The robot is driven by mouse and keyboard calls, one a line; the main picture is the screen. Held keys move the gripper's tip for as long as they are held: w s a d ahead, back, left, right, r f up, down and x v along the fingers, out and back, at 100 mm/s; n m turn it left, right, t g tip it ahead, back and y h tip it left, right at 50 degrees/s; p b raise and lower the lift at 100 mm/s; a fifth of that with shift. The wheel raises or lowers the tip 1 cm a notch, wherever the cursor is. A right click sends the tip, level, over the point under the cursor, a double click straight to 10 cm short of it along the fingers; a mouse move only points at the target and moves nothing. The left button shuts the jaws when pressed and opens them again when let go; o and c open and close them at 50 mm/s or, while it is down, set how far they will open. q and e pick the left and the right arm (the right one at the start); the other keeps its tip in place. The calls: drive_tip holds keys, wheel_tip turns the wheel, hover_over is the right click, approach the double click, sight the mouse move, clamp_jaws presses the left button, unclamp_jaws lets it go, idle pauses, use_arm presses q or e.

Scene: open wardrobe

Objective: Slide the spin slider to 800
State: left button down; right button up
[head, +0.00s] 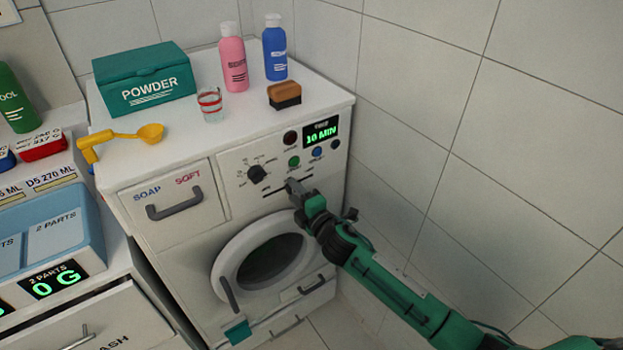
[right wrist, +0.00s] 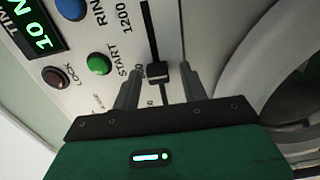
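The spin slider is a dark slot with a small dark knob (right wrist: 158,74) on the washer's white front panel. In the right wrist view the slot runs up and down, with 1200 printed by its upper end. The label beside the knob is partly hidden, so I cannot read it fully. My right gripper (right wrist: 158,84) is open, with one finger on each side of the knob and visible gaps. In the head view my right gripper (head: 291,189) is at the panel, covering part of the slider. My left gripper is not in view.
The panel also has a dial (head: 257,174), a green START button (right wrist: 98,64), a dark LOCK button (right wrist: 56,77) and a blue button (right wrist: 70,8). The round door (head: 232,256) lies below. A tiled wall (head: 440,120) stands close on the right.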

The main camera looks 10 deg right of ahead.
drive_tip(key=shift+r, duration=0.1)
idle(0.3)
drive_tip(key=p+v, duration=0.1)
drive_tip(key=v, duration=0.6)
idle(0.4)
idle(0.3)
